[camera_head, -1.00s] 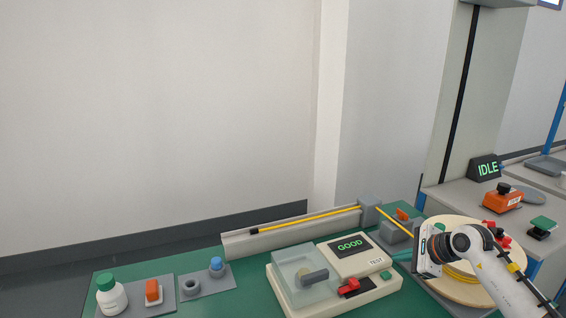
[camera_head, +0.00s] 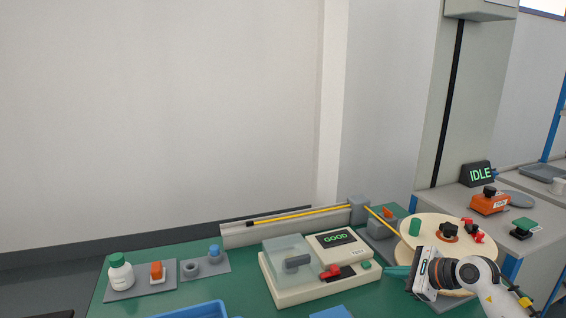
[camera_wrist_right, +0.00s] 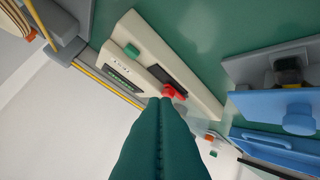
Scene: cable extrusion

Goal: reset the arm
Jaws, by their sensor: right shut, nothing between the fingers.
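My right arm comes in from the lower right in the head view. Its gripper (camera_head: 398,272) points left, just right of the white tester, in front of the round wooden spool plate (camera_head: 440,227). In the right wrist view its green fingers (camera_wrist_right: 165,110) lie together, shut and empty. The tester (camera_head: 312,293) shows GOOD on its screen (camera_head: 336,238) and has a clear cover, a red lever (camera_head: 331,272) and a green button (camera_head: 367,265). My left gripper does not show.
A yellow cable (camera_head: 300,217) runs along the grey rail (camera_head: 240,237). A white bottle (camera_head: 120,272) with a green cap stands at the left. A blue tray (camera_head: 190,312) shows at the bottom edge. A black display (camera_head: 478,174) reads IDLE at the right.

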